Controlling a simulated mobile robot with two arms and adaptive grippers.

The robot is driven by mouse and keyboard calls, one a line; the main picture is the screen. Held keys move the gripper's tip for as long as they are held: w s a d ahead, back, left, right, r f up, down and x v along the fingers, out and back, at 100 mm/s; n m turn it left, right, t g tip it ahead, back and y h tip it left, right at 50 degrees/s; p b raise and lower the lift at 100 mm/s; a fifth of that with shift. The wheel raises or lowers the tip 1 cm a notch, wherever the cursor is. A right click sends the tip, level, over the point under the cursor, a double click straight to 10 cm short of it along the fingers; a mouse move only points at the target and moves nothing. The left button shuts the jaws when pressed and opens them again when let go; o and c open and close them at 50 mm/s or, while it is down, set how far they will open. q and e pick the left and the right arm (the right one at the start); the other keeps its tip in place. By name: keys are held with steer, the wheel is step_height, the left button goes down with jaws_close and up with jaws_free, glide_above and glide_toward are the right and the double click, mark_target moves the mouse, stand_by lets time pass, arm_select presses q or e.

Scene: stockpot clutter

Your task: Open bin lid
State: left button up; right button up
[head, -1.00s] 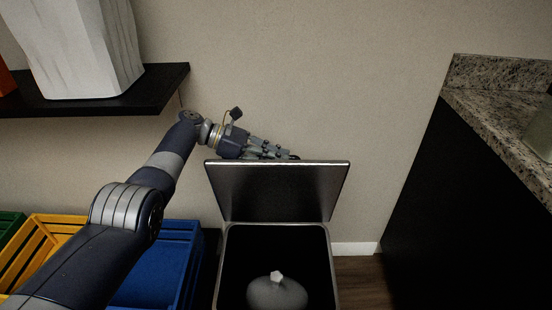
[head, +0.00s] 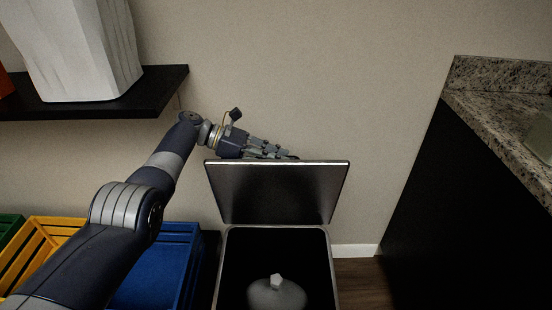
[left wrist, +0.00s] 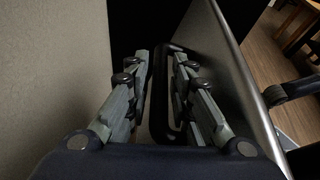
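The bin lid (head: 275,192) is a dark metallic panel standing raised, nearly upright, at the back of the bin (head: 333,270). The bin's mouth is uncovered. My left gripper (head: 283,154) is at the lid's top edge, on the wall side, partly hidden by the lid. In the left wrist view the lid (left wrist: 240,85) stands to the right of my fingers (left wrist: 163,70). My right gripper is out of view.
A grey rounded object with a pale knob (head: 276,292) lies in the bin. Blue (head: 165,270) and yellow (head: 45,245) crates stand left of it. A black shelf (head: 95,108) bears a white vessel (head: 85,50). A granite counter (head: 500,120) is at the right.

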arm_select(q)
steer(key=v, duration=0.7)
steer(key=shift+a, duration=0.2)
